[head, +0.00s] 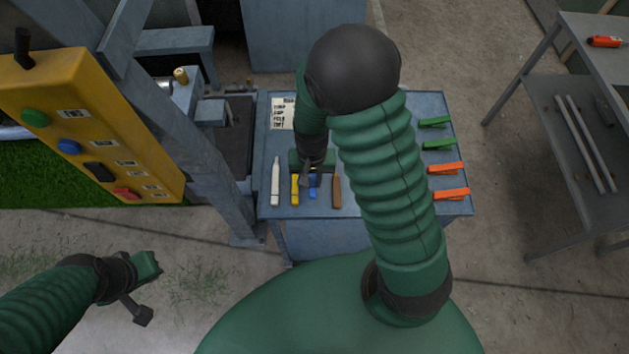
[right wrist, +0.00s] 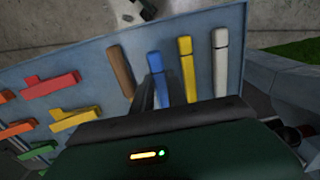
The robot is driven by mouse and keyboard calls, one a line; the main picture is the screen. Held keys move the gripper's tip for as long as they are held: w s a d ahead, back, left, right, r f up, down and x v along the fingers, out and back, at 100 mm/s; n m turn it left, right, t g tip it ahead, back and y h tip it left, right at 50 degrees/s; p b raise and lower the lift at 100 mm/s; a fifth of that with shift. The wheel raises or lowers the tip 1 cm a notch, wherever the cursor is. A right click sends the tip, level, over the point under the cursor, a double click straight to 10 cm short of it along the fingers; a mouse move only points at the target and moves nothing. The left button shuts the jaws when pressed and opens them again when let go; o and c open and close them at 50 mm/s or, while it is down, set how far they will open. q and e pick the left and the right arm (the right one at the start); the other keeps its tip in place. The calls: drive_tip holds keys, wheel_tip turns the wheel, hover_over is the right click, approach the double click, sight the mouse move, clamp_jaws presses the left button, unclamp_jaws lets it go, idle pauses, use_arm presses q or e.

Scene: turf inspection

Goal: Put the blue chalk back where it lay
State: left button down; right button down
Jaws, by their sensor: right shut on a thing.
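The blue chalk (head: 313,190) is at the front of the blue-grey table (head: 390,205), between the yellow chalk (head: 295,188) and a brown stick (head: 336,191). My right gripper (head: 306,182) is shut on the blue chalk from above. In the right wrist view the blue chalk (right wrist: 156,70) stands in line with its neighbours, its lower part hidden by the dark fingers (right wrist: 148,96). I cannot tell whether it touches the tabletop. My left gripper (head: 143,312) hangs over the floor at lower left, away from the table; its jaw opening is unclear.
A white marker (head: 275,185) lies left of the yellow chalk. Green clips (head: 436,122) and orange clips (head: 448,168) lie on the right side of the table. A yellow button panel (head: 95,125) stands at left, and a grey shelf (head: 570,130) at right.

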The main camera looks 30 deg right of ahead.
sight(315, 182)
drive_tip(key=f, duration=0.3)
drive_tip(key=shift+s+d, duration=0.15)
drive_tip(key=shift+d, duration=0.25)
drive_tip(key=shift+s+f, duration=0.1)
drive_tip(key=shift+f, duration=0.05)
drive_tip(key=shift+a, duration=0.1)
drive_tip(key=c, duration=1.8)
unclamp_jaws()
drive_tip(key=shift+f, duration=0.15)
drive_tip(key=o, duration=0.5)
